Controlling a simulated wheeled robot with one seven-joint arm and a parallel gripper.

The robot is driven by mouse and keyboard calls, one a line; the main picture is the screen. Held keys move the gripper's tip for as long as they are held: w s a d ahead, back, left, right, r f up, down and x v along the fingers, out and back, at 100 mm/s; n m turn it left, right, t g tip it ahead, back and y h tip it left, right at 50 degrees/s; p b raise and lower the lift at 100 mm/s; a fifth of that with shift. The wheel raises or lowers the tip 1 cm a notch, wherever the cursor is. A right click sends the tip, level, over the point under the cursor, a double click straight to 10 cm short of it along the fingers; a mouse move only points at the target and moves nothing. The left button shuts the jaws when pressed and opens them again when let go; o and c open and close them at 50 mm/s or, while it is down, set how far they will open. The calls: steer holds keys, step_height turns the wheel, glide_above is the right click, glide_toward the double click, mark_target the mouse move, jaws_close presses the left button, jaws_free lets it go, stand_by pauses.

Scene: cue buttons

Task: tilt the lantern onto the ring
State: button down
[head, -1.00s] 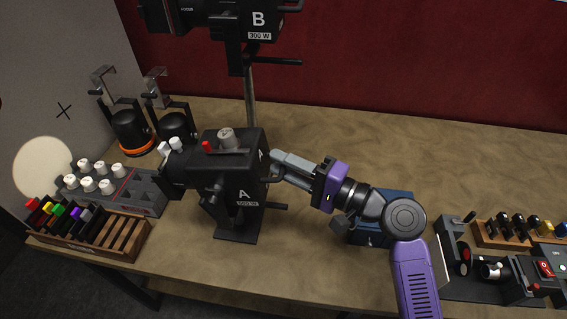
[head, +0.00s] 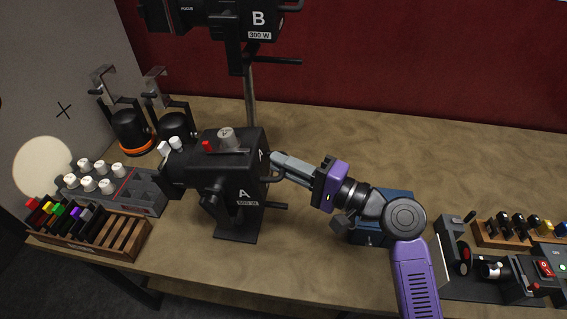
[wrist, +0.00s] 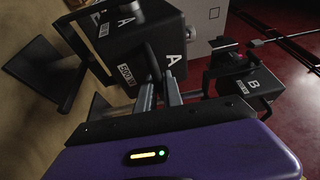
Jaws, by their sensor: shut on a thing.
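Lantern A (head: 225,172) is a black stage lamp on a stand on the table, its front facing left. It also shows in the wrist view (wrist: 140,42). My gripper (head: 274,158) is at the lantern's rear, shut on its dark rear handle (wrist: 154,62); the fingers partly hide the handle. A pale round patch of light (head: 43,167) lies on the grey wall at the left. A black X mark (head: 64,110) is above it and to its right. I make out no ring outline on the wall.
Lantern B (head: 215,20) hangs on a pole (head: 250,95) behind lantern A. Two small black lamps (head: 130,130) stand at the back left. A knob panel (head: 115,190) and a wooden rack of colored pieces (head: 95,232) lie front left. The table's back right is clear.

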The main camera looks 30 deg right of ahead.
mark_target(269, 170)
steer(key=shift+f, duration=0.15)
stand_by(0.5)
steer(key=f+b, duration=0.1)
steer(key=b, duration=0.2)
steer(key=shift+f+t+b, duration=0.25)
steer(key=shift+t+b, duration=0.05)
step_height(269, 170, down, 3)
steer(key=m+t+y+b, duration=0.1)
steer(key=b, duration=0.7)
steer(key=shift+f+t+b, duration=0.15)
steer(key=shift+t+b, duration=0.2)
steer(key=shift+t, duration=0.05)
steer(key=c, duration=1.5)
jaws_free()
